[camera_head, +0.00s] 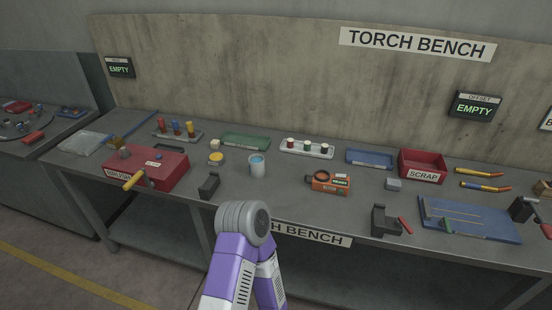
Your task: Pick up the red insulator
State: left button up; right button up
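The bench carries two small racks with coloured pieces. A grey rack (160,135) further left holds taller upright pieces in blue, yellow and red tones. Either rack could hold the red insulator; the pieces are too small to tell which it is. A purple and grey arm of mine rises at the bottom middle, in front of the bench edge. Neither of my grippers shows in this view.
A cup (257,167), an orange device (328,182) and black fixtures (209,186) sit along the front. A red scrap bin (423,174) and blue mat (470,230) lie right. Clear bench lies around the cup.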

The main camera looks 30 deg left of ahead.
aim_at(290, 140)
jog(key=k, duration=0.2)
jog(key=u, duration=1.05)
